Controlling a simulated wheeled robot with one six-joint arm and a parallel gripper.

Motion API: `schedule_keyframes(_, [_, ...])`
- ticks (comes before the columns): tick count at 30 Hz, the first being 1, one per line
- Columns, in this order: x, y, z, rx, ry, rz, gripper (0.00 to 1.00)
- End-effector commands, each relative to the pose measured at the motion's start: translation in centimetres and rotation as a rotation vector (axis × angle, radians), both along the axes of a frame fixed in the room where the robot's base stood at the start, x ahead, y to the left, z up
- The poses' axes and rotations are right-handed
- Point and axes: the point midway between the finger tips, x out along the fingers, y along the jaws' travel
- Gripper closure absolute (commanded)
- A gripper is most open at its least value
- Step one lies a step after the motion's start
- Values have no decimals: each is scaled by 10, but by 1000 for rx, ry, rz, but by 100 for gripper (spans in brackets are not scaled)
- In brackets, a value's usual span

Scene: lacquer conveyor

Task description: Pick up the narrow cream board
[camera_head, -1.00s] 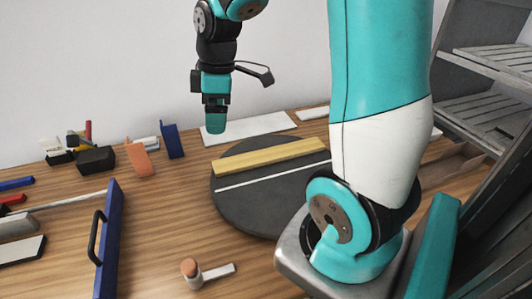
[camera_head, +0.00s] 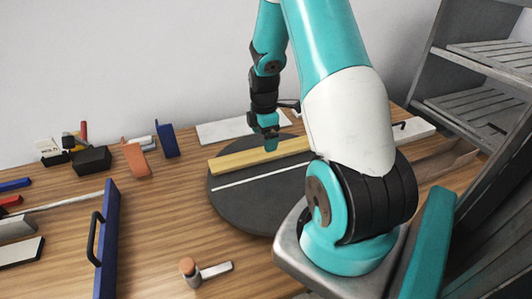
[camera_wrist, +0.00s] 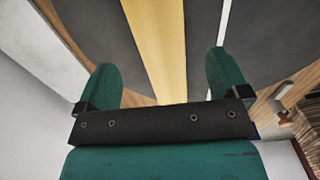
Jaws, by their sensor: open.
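The narrow cream board (camera_head: 235,158), pale yellow in colour, lies across a dark round disc (camera_head: 240,205). My gripper (camera_head: 271,147) is over the middle of this board, pointing down. In the wrist view the board (camera_wrist: 160,45) runs between the two green fingers of my gripper (camera_wrist: 161,80). The fingers stand apart with a gap on each side of it. I cannot tell how far above the board the fingertips are.
A thin white stripe (camera_head: 262,177) crosses the disc in front of the board. A white panel (camera_head: 225,130) lies behind it. A blue panel with a black handle (camera_head: 108,240) stands at left. Grey shelving (camera_head: 480,105) stands at right. A small peg-like item (camera_head: 190,272) lies in front.

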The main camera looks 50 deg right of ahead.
Motion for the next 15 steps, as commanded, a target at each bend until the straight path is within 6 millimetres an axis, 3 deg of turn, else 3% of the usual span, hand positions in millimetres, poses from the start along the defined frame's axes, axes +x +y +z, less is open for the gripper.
schedule_keyframes(5, [-1, -2, -11, 1, 2, -2, 6])
schedule_keyframes(15, [-3, -6, -54, 2, 1, -1, 6])
